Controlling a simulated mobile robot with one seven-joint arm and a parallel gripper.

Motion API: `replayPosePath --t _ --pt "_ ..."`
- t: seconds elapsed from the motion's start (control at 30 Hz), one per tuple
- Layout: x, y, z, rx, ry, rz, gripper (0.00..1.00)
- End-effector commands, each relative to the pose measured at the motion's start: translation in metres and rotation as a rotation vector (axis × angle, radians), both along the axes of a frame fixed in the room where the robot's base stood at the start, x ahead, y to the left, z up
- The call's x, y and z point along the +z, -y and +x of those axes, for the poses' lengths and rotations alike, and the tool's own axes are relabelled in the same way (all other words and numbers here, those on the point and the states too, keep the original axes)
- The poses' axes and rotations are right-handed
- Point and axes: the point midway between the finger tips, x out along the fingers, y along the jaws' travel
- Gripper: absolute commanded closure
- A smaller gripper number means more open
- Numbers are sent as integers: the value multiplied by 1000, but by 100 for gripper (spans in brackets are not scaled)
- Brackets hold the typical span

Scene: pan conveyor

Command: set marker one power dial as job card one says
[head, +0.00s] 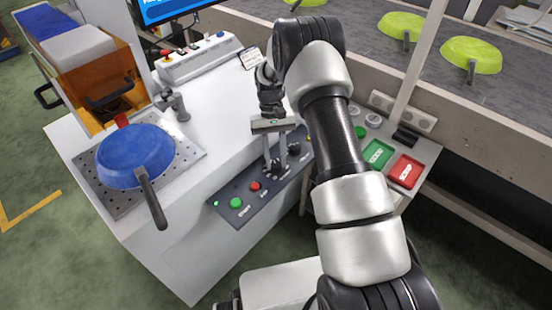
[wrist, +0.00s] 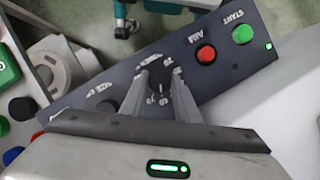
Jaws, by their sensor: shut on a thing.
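A dark control panel (head: 225,203) runs along the front edge of the white machine table. In the wrist view the panel (wrist: 215,85) carries a dark round dial (wrist: 158,73) with pale scale marks around it. My gripper (head: 278,165) points down at the panel, and its two fingers (wrist: 160,90) are closed on this dial from both sides. The dial's pointer and exact setting cannot be read. A second dial (wrist: 105,104) with scale marks lies to its left, partly behind my gripper. A small white card (head: 250,57) stands at the back of the table; its text is too small to read.
A green START button (wrist: 243,34) and a red button (wrist: 206,54) sit close to the dial. A blue pan (head: 135,155) lies on a perforated plate at left. Green and red SCRAP trays (head: 405,170) are at right. A conveyor with green pans (head: 470,54) runs behind.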

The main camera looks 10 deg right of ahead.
Motion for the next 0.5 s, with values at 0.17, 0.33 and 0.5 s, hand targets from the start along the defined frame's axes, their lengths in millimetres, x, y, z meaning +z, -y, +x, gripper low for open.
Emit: replayPosePath --t 0.17,0.33,0.5 --pt "0 0 0 64 -1 -1 94" --pt "0 0 0 95 -1 -2 94" --pt "-1 0 0 103 0 -2 94"
